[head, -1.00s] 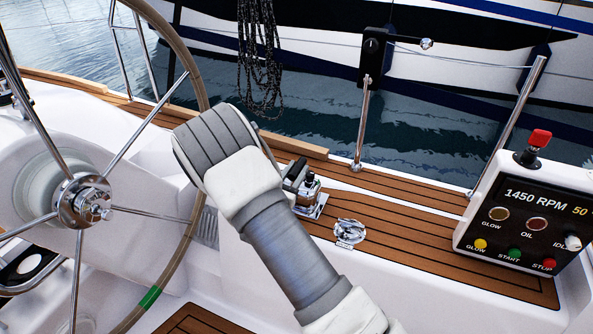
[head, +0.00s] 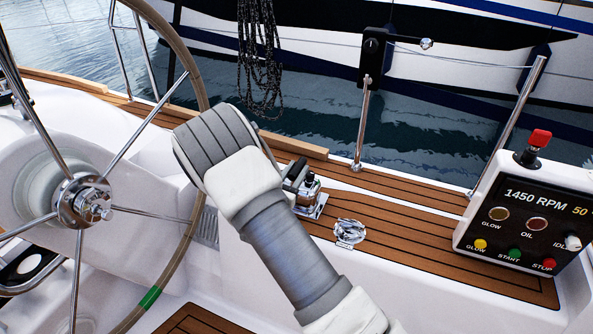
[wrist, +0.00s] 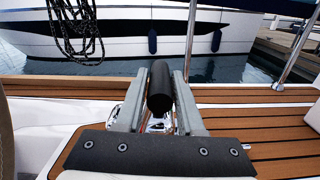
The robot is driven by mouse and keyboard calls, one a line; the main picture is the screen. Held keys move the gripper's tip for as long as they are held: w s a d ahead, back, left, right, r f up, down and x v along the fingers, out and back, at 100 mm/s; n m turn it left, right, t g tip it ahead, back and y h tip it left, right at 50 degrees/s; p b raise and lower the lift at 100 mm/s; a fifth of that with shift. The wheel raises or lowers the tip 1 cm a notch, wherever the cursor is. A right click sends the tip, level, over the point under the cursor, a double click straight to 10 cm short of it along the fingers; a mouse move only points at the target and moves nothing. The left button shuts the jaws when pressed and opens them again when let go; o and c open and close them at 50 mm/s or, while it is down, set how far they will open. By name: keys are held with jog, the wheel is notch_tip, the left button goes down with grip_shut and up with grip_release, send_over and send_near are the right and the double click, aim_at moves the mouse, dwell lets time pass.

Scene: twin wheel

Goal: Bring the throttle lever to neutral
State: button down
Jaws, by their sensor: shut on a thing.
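The throttle lever's black round grip (wrist: 159,84) stands between the two grey fingers of my gripper (wrist: 160,104) in the wrist view. My gripper is shut on it. In the head view my gripper (head: 296,176) is mostly hidden behind my own arm, at the lever's chrome mount (head: 312,205) on the teak side deck. The lever's lower part is hidden by the fingers and wrist, so its exact tilt is hard to tell.
A steering wheel (head: 150,298) stands close on the left. A chrome deck fitting (head: 349,232) lies right of the mount. An engine panel (head: 527,213) at the right reads 1450 RPM and has a red-topped knob (head: 540,138). Rail posts (head: 362,125) line the deck edge.

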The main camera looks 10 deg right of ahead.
jog(key=shift+w+a+r, duration=0.15)
jog(key=shift+a, duration=0.05)
jog(key=shift+n, duration=0.5)
jog(key=shift+w+a+r+p, duration=0.1)
jog(key=shift+w+a+p, duration=0.45)
jog(key=shift+a, duration=0.4)
jog(key=shift+w+a+r+p, duration=0.1)
jog(key=shift+w+a+p, duration=0.2)
jog(key=shift+w+a, duration=0.5)
jog(key=shift+s+a, duration=0.1)
jog(key=shift+s, duration=0.05)
jog(key=c, duration=0.5)
grip_release()
jog(key=shift+s, duration=0.1)
